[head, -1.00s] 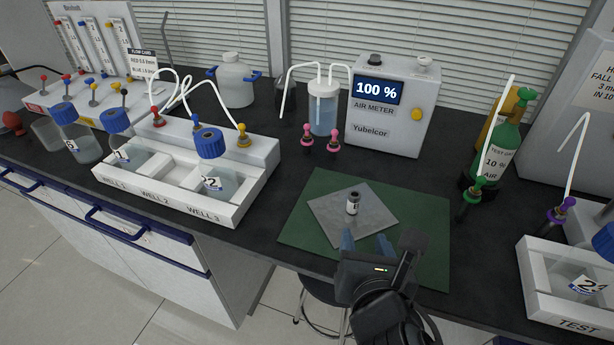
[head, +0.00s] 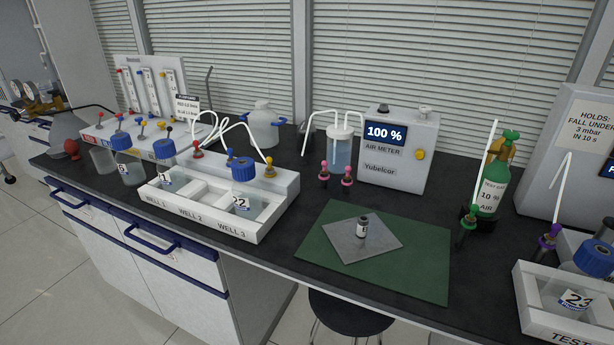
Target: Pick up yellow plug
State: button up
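A yellow plug (head: 270,169) stands upright at the right end of the white well block (head: 213,221), behind WELL 3, with a white tube running to it. A red plug (head: 198,149) and a blue plug (head: 229,157) stand to its left on the same block. Another small yellow-topped plug (head: 140,128) stands on the flow card board (head: 110,135) at the back left. My gripper is out of view now.
Blue-capped bottles (head: 243,172) sit in the well block. A small vial (head: 362,227) stands on a grey plate over a green mat (head: 420,271). The air meter (head: 398,150) reads 100 %. A stool (head: 350,313) is below the bench edge.

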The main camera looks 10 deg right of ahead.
aim_at(269, 160)
jog(key=i+j+z, duration=0.1)
jog(key=j+z, duration=0.25)
jog(key=i+j+z, duration=0.1)
jog(key=j+z, duration=0.25)
jog(key=i+j+z, duration=0.2)
jog(key=j, duration=0.9)
jog(key=j+z, duration=0.2)
jog(key=j, duration=0.85)
